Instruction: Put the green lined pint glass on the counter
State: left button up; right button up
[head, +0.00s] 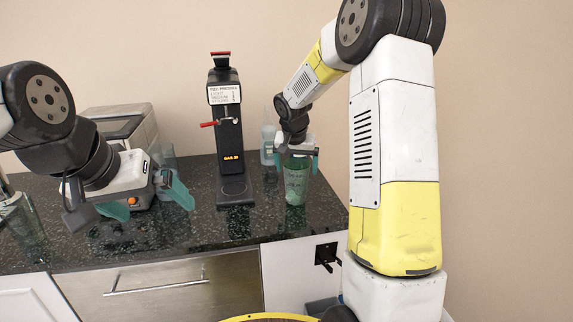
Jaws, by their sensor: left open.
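The green lined pint glass (296,186) is upright at the right part of the dark counter (270,222), right of the tap tower. My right gripper (297,160) points down over its top, with the teal fingers on either side of the rim. Whether the fingers press on the glass is too small to tell. The glass base appears at or just above the counter top; I cannot tell which. My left gripper (152,203) is open and empty over the left part of the counter, its two teal fingers spread apart.
A black tap tower (228,140) with a red lever stands mid-counter. A grey metal appliance (125,125) is behind my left gripper. A clear bottle (268,143) stands behind the glass. Glassware (18,215) is at the far left. The counter's front edge is clear.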

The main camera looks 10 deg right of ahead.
jog(key=shift+r, duration=0.15)
jog(key=shift+r, duration=0.35)
jog(key=v, duration=1.1)
jog(key=s+a+r+n+t+y, duration=0.1)
jog(key=s+n+y, duration=0.1)
jog(key=s, duration=1.2)
jog(key=s+a+r+n+t+y, duration=0.1)
jog(key=s+n, duration=0.1)
jog(key=s, duration=1.3)
jog(key=shift+a+n+y, duration=0.3)
jog(key=shift+n+y, duration=0.1)
jog(key=shift+s, duration=0.15)
